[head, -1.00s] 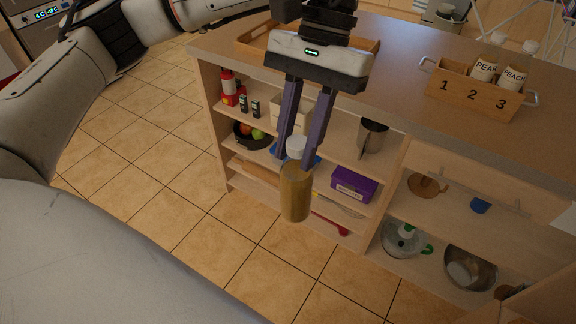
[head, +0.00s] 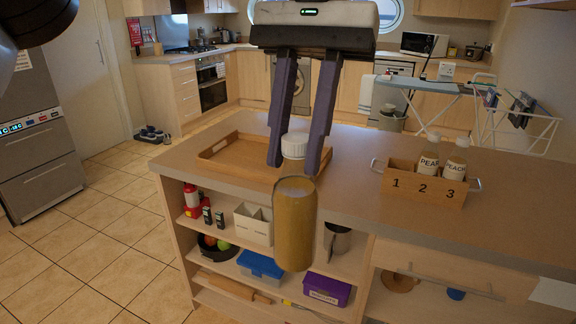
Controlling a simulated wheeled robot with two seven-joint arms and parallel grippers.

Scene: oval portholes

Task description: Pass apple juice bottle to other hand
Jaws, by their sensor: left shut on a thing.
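The apple juice bottle (head: 294,225) is a clear bottle of golden-brown juice with a white cap. It hangs upright in the middle of the head view, in front of the island counter. My left gripper (head: 297,165) points down from the top and is shut on the bottle at its white cap, one finger on each side. Any label on the bottle does not show. My right gripper is not in view.
The island counter (head: 345,150) lies behind the bottle. A wooden tray (head: 225,165) and a numbered wooden crate (head: 400,185) with PEAR and PEACH bottles stand on it. Shelves below hold a purple box (head: 326,289) and a blue-lidded box (head: 260,266).

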